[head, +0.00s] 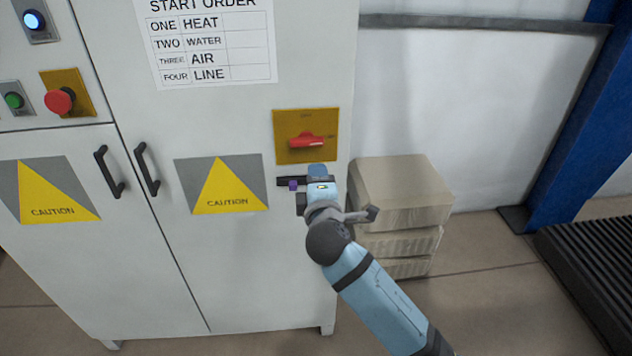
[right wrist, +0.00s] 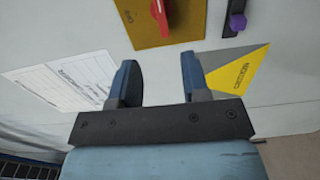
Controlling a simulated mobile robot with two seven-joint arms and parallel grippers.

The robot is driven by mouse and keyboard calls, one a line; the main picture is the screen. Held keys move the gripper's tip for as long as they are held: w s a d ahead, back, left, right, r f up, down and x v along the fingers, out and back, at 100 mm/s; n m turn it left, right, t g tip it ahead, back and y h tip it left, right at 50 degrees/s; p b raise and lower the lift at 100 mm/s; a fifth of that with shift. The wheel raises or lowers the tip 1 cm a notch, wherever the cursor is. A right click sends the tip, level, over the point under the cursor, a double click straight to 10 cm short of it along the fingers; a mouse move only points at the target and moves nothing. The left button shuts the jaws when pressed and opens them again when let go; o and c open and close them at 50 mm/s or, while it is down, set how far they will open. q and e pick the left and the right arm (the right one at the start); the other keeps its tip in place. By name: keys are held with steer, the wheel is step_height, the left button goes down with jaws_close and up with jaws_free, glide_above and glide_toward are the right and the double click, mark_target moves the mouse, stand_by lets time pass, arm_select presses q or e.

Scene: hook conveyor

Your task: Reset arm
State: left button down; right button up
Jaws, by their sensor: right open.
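My right arm comes up from the lower right in the head view, with its gripper (head: 318,172) in front of the cabinet's right side, just below the red rotary switch (head: 307,142) on its yellow plate. In the right wrist view the two blue fingers of the right gripper (right wrist: 157,75) are apart with nothing between them. The red switch handle (right wrist: 159,18) shows beyond the fingertips, apart from them. My left gripper is in neither view.
The white cabinet (head: 235,265) has black door handles (head: 147,169), caution signs, a red emergency button (head: 60,101) and a green button (head: 14,101). Stacked boxes (head: 402,190) stand right of it. A blue post (head: 570,130) and black conveyor (head: 590,265) are far right.

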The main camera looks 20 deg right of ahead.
steer(key=shift+f, duration=0.1)
stand_by(0.3)
steer(key=s+a+f+m+g+y, duration=0.1)
steer(key=s+f+m+g+y, duration=0.1)
steer(key=s+f, duration=0.35)
steer(key=s+f+m+g+y, duration=0.1)
steer(key=s+f+y, duration=0.15)
steer(key=f, duration=0.65)
steer(key=s+f+m+g+y+p, duration=0.1)
steer(key=s+f+m, duration=0.3)
steer(key=s+f, duration=0.3)
steer(key=s+f+m+g+y+p, duration=0.1)
steer(key=s+f+m, duration=0.4)
steer(key=s, duration=0.8)
step_height(320, 180, down, 2)
steer(key=shift+s+a+f+g+y, duration=0.15)
steer(key=shift+s+g+y, duration=0.15)
steer(key=shift+g+y, duration=0.4)
